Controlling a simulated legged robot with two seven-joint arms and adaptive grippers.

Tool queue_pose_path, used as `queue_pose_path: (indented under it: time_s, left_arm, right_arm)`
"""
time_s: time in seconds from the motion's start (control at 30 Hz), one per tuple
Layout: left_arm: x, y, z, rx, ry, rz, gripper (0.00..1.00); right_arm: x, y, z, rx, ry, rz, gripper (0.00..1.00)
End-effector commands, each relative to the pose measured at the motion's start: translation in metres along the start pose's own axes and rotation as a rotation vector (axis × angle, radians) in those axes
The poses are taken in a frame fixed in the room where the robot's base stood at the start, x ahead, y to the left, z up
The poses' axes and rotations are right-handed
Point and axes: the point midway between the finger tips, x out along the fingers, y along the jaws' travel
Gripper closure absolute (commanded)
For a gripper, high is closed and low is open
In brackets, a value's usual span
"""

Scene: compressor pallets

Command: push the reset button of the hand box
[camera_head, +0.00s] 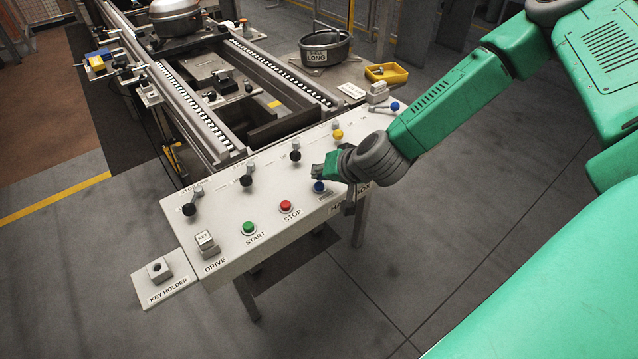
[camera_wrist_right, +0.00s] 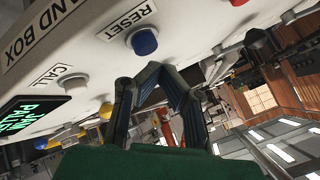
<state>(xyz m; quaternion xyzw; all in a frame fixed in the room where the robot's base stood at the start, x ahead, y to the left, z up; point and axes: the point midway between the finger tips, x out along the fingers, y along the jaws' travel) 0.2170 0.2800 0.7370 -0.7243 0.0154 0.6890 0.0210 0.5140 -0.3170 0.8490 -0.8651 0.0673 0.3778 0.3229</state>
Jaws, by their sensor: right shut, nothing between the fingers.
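The hand box (camera_head: 225,262) is a pale sloped control panel in the head view. Its blue reset button (camera_head: 319,187) sits near the right end, right of the red stop button (camera_head: 286,206). In the right wrist view the blue reset button (camera_wrist_right: 144,41) is close, below its RESET label. My right gripper (camera_head: 320,172) is over the panel just beyond the blue button. Its fingers are shut and empty. In the wrist view the fingertips (camera_wrist_right: 158,72) are beside the button, with a small gap seen between them. My left gripper is not in view.
A green start button (camera_head: 249,228), a key switch marked DRIVE (camera_head: 207,243) and several black-knobbed levers share the panel. Roller rails (camera_head: 185,105) lie behind. The floor at right is clear.

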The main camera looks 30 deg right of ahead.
Motion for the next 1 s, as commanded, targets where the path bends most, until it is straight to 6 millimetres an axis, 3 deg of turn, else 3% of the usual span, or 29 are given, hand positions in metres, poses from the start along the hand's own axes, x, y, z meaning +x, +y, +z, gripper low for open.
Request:
queue_pose_path:
  time_s: [1.0]
  left_arm:
    - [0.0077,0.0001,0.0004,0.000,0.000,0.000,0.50]
  right_arm:
    - [0.0077,0.0059,0.0070,0.000,0.000,0.000,1.00]
